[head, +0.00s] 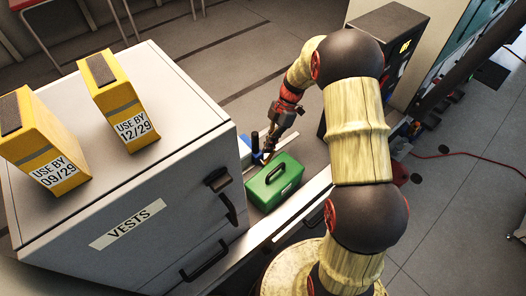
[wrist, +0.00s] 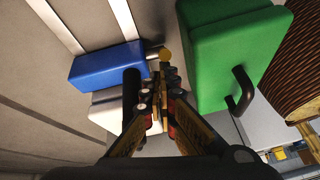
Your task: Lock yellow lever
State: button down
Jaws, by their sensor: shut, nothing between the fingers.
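A small round yellow end (wrist: 165,54), likely the yellow lever's, shows in the wrist view just beyond my fingertips. A short pale stem joins it on the left, beside a blue block (wrist: 108,64). My gripper (wrist: 160,82) is shut and empty, pointing at the yellow end; I cannot tell whether they touch. In the head view my gripper (head: 268,151) reaches down behind the green case, by the blue part (head: 255,142). The lever itself is too small or hidden to make out there.
A green case with a dark handle (head: 274,182) stands close to my gripper; it also shows in the wrist view (wrist: 215,50). A grey VESTS cabinet (head: 172,200) with two yellow boxes on top fills the left. A dark cabinet (head: 392,45) stands behind my arm.

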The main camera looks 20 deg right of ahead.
jog(key=shift+w+d+r+y, duration=0.1)
jog(key=shift+w+d+y, duration=0.1)
jog(key=shift+d, duration=0.3)
jog(key=shift+w+d+r+y, duration=0.1)
jog(key=shift+w+d+y, duration=0.1)
jog(key=shift+d, duration=0.3)
